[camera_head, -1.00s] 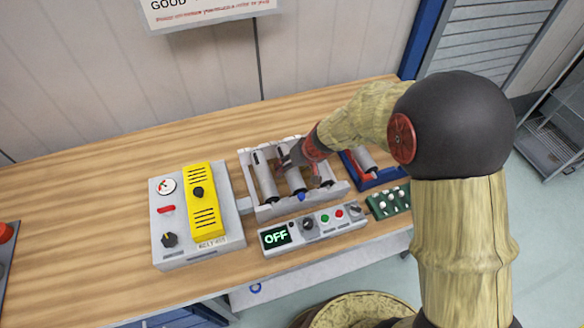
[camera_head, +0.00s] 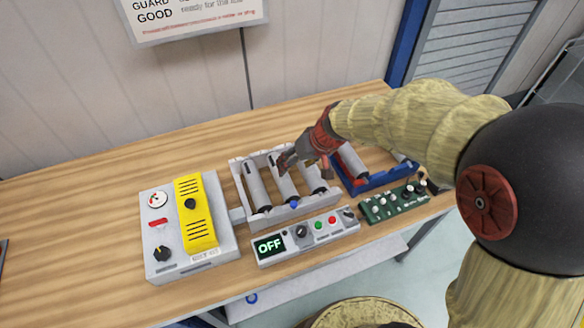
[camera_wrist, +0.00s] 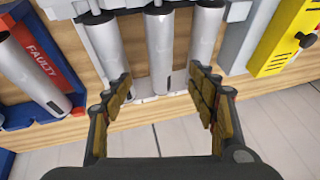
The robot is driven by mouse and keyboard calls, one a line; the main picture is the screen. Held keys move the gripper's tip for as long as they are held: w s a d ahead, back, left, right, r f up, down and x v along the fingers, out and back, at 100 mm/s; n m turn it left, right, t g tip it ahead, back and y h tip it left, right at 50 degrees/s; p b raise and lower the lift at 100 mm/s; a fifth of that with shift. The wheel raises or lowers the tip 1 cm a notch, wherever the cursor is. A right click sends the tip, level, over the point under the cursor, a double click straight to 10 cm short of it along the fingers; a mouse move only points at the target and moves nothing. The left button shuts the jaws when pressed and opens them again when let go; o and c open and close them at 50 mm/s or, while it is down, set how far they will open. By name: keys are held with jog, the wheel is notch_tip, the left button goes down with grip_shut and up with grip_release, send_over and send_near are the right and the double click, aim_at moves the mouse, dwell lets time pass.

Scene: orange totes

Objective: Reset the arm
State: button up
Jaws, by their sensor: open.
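My gripper (camera_head: 293,158) is over the back part of a light grey rack (camera_head: 262,222) that holds several grey cylinders, among them the left one (camera_head: 254,184). In the wrist view the two fingers (camera_wrist: 160,90) are spread wide apart with nothing between them. The cylinders (camera_wrist: 159,50) lie in the rack beyond the fingertips. My arm reaches in from the right side of the head view.
A blue and red tray (camera_wrist: 45,65) marked FAULTY holds cylinders. A grey box with a yellow cover (camera_head: 195,215), a control panel reading OFF (camera_head: 270,246) and a green board with knobs (camera_head: 385,207) stand nearby. The wooden table (camera_head: 90,220) is clear at left.

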jog(key=shift+s+r, duration=0.1)
dwell(0.6)
jog(key=shift+m+g, duration=0.7)
jog(key=shift+g, duration=0.1)
jog(key=s, duration=0.1)
jog(key=s+f, duration=0.1)
jog(key=s, duration=0.1)
jog(key=s+d, duration=0.1)
jog(key=s, duration=0.1)
jog(key=shift+s+f, duration=0.25)
jog(key=s+d+r+t+h, duration=0.1)
jog(key=s+d+r, duration=0.4)
jog(key=s+r, duration=0.3)
jog(key=s+d+r+m+t+h, duration=0.1)
jog(key=s+d+r+t+h, duration=0.1)
jog(key=s+d+r, duration=0.4)
jog(key=s+r, duration=0.3)
jog(key=shift+s+d+r+t+h, duration=0.2)
jog(key=shift+s+t+h, duration=0.1)
jog(key=shift+s, duration=0.1)
